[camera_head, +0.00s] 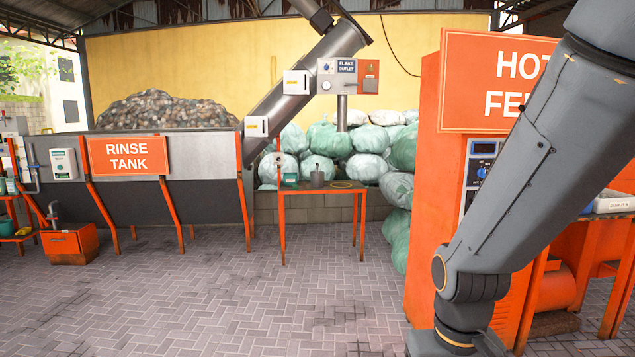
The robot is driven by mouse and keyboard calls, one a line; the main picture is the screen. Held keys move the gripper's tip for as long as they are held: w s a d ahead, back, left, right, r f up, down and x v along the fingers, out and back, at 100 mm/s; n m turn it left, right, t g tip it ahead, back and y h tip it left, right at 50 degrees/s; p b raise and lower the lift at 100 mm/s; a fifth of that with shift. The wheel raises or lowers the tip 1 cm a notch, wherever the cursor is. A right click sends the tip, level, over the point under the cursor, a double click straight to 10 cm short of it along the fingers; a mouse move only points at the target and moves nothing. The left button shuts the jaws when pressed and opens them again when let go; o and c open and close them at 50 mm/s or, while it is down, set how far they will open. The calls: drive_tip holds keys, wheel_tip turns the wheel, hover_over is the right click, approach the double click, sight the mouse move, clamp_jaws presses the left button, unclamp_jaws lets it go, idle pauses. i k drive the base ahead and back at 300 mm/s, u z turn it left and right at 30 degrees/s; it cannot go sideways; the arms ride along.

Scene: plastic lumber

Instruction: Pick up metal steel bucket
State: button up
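A small grey metal bucket (317,180) stands upright on the orange-legged table (322,190) in the middle of the view, some way off across the floor. It is small in the picture, and its handle is hard to make out. My arm crosses the right side of the view, in front of the orange machine. My gripper is out of the frame.
A green container (290,180) stands left of the bucket, and a yellow ring lies to its right. The rinse tank (205,155) is at left. An orange machine (430,220) stands at right. The paved floor (250,300) between is clear.

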sight(316, 177)
drive_tip(key=u, duration=0.1)
drive_tip(key=i, duration=0.95)
drive_tip(key=u, duration=0.25)
drive_tip(key=i, duration=3.6)
drive_tip(key=z, duration=0.55)
drive_tip(key=i, duration=2.1)
drive_tip(key=z, duration=0.15)
